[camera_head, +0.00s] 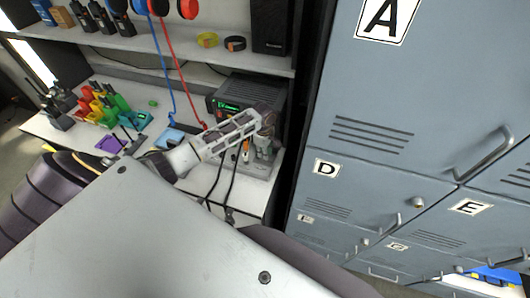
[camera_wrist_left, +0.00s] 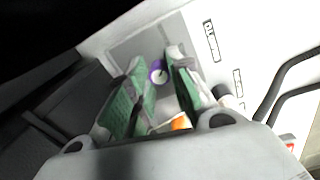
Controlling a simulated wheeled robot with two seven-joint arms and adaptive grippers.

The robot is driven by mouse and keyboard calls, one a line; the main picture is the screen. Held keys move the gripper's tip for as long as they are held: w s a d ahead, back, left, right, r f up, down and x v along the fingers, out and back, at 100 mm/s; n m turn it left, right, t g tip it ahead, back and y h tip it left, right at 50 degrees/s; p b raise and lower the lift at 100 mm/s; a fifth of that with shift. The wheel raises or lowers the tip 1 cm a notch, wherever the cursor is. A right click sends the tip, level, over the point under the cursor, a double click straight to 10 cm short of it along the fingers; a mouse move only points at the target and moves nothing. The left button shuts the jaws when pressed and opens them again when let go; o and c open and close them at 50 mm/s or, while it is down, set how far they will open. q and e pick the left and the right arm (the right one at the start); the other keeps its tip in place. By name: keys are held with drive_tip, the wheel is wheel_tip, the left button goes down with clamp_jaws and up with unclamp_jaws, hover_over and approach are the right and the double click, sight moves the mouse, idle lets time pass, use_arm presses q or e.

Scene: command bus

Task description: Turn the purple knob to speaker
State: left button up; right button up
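The purple knob (camera_wrist_left: 157,72), with a pale centre, sits on a pale panel in the left wrist view. My left gripper (camera_wrist_left: 158,66) has its two green-padded fingers apart, one on each side of the knob. I cannot tell whether either finger touches it. In the head view my left gripper (camera_head: 265,142) is at the grey device (camera_head: 258,168) on the bench and hides the knob. The panel has printed labels (camera_wrist_left: 211,41), too blurred to read, so the speaker mark cannot be made out. My right gripper is not in view.
A black radio (camera_head: 229,107) with a green display stands behind the gripper. An orange part (camera_wrist_left: 181,122) shows between the finger bases. Black cables (camera_wrist_left: 287,85) run at the right. Grey lockers (camera_head: 345,140) rise right of the bench. Several coloured items stand left.

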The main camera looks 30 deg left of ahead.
use_arm(q)
drive_tip(key=o, duration=0.3)
drive_tip(key=shift+o, duration=0.2)
wheel_tip(320, 180, up, 12)
drive_tip(key=shift+s, duration=0.2)
idle(0.5)
idle(0.7)
